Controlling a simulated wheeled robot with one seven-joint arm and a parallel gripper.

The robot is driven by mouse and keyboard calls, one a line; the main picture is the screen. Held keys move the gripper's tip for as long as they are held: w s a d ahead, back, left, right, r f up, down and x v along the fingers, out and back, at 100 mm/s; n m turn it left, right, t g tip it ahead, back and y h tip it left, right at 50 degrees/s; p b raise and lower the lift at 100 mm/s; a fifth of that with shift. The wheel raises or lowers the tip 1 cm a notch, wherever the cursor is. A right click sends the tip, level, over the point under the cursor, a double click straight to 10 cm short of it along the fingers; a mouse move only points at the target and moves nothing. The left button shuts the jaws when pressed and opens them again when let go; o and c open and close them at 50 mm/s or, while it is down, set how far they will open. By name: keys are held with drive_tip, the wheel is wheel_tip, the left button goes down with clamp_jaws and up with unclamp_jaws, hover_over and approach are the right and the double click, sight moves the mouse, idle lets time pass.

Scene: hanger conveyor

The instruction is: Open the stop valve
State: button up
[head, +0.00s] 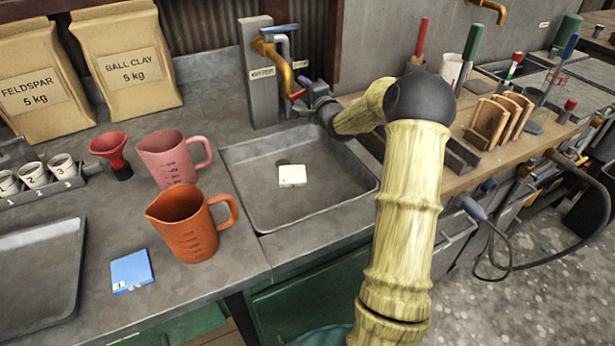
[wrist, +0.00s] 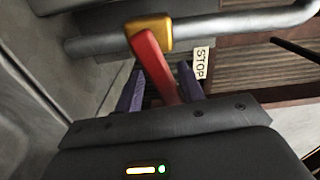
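The stop valve's red lever (wrist: 158,68) runs from a yellow valve body (wrist: 149,32) on a grey pipe in the wrist view. A tag reading STOP (wrist: 201,63) is beside it. In the head view the red lever (head: 298,95) shows small near the orange pipe (head: 282,70) behind the sink. My gripper (wrist: 160,88) has its two purple fingers on either side of the lever. A gap shows at the left finger, and the right finger is close to the lever or touching it. In the head view my gripper (head: 308,88) is small and partly hidden.
A sink (head: 252,219) with a white block (head: 292,175) in it lies below. Orange (head: 183,238) and pink (head: 166,157) jugs stand left of the sink. A grey post (head: 261,95) is left of the pipe. A wooden rack with tools is at right.

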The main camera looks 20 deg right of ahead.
drive_tip(key=s+p, duration=0.1)
drive_tip(key=s, duration=1.6)
drive_tip(key=s+a+f+n+g+p, duration=0.2)
drive_tip(key=s+a+n+g, duration=0.3)
drive_tip(key=a, duration=0.2)
drive_tip(key=s+a+f+n+g+h+p, duration=0.1)
drive_tip(key=s+a+f+n+g+p, duration=0.2)
drive_tip(key=s+a+n+g, duration=0.2)
drive_tip(key=shift+s+a+n+g, duration=0.45)
drive_tip(key=shift+a+n, duration=0.35)
drive_tip(key=shift+a, duration=0.2)
drive_tip(key=shift+c, duration=0.5)
